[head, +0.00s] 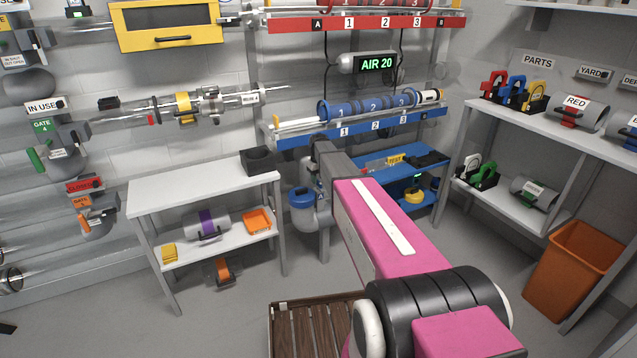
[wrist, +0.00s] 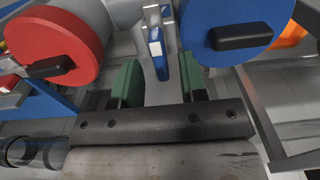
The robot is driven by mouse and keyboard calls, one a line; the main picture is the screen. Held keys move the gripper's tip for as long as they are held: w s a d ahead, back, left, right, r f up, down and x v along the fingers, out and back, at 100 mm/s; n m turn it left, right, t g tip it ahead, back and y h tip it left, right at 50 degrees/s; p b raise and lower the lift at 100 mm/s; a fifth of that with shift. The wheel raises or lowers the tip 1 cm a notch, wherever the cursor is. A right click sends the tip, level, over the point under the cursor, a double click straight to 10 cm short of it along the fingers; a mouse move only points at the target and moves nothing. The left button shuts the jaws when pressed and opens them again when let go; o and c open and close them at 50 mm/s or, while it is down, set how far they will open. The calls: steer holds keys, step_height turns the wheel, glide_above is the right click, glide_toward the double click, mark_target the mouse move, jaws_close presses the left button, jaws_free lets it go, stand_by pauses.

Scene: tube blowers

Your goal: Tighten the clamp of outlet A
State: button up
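In the wrist view my gripper (wrist: 158,78) is open, with two green finger pads apart on a dark bar. A small blue lever (wrist: 157,52) with a white patch hangs on a metal fitting ahead of the gap between the fingers. I cannot tell whether the pads touch it, or whether it is outlet A's clamp. A red round cap (wrist: 62,45) is at left and a blue round cap (wrist: 232,25) at right, each with a black handle. In the head view a blue-capped outlet (head: 301,198) shows beside my arm, which hides my fingers. No outlet letter is readable there.
A white table (head: 155,195) with a black box (head: 258,161) stands left of my arm. A blue shelf (head: 400,170) is behind it. Parts shelves (head: 545,115) and an orange bin (head: 572,268) are at right. A slatted wooden crate (head: 305,325) lies below my arm.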

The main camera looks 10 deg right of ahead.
steer(key=shift+f, duration=0.85)
jaws_close()
